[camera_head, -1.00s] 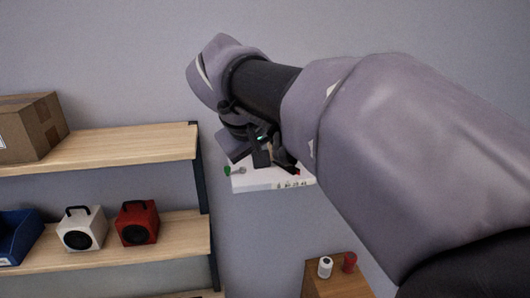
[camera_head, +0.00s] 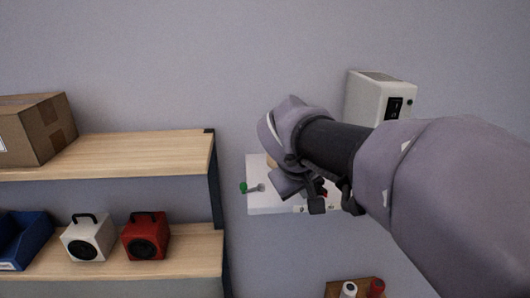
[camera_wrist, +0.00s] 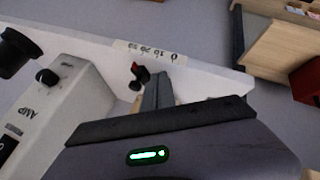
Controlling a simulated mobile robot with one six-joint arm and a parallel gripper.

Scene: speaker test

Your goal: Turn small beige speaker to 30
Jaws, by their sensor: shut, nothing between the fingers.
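A small beige patch (camera_head: 270,160) shows beside my wrist in the head view, mostly hidden by my arm. A white ledge (camera_head: 258,203) on the wall carries a scale strip marked 0, 10, 20, 30 (camera_wrist: 147,52) along its edge in the wrist view. A red and black lever (camera_wrist: 139,76) is close to the scale. My gripper (camera_wrist: 155,82) is shut and empty, its tips close to the lever; contact cannot be told. In the head view my gripper (camera_head: 318,205) is in front of the ledge.
A pale box labelled AMP (camera_wrist: 65,105), with a black knob, is left in the wrist view. A similar pale box (camera_head: 365,100) is on the wall. A green-tipped lever (camera_head: 243,188) is at the ledge's left. White (camera_head: 75,243) and red (camera_head: 135,230) speakers stand on the shelf.

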